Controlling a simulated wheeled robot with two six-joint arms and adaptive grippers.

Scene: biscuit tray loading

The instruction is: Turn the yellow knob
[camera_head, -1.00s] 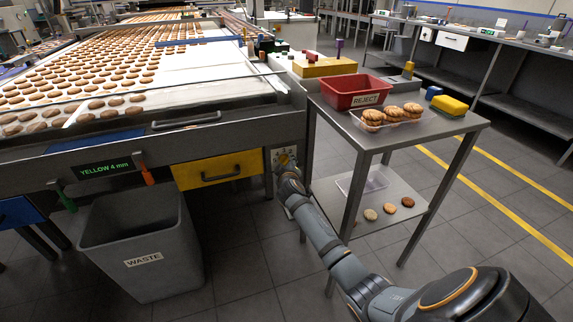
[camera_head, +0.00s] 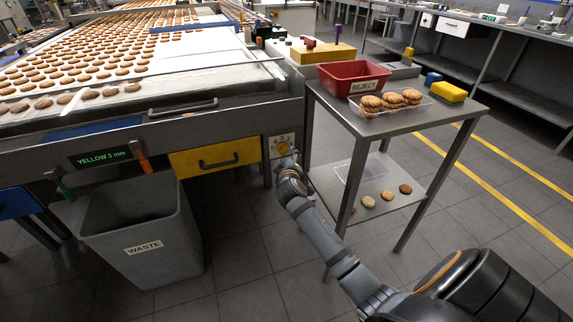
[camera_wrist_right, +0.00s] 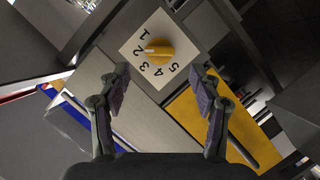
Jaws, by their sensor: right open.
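The yellow knob (camera_wrist_right: 160,49) sits on a white square dial plate with the numbers 1 to 5, near the top of the right wrist view. A pale mark on the knob points to the left side of the dial, around 2 and 3. In the head view the knob (camera_head: 283,148) is on the machine's front, right of the yellow drawer. My right gripper (camera_wrist_right: 163,92) is open and empty, its fingers spread and apart from the knob. In the head view it (camera_head: 289,163) is just below the dial. A display (camera_head: 100,157) reads "YELLOW 3 mm". My left gripper is out of view.
A metal cart (camera_head: 362,126) with a red reject bin (camera_head: 352,72) and a clear tray of biscuits stands close right of the dial. The yellow drawer (camera_head: 215,158) is left of it. A grey waste bin (camera_head: 142,220) stands below the display.

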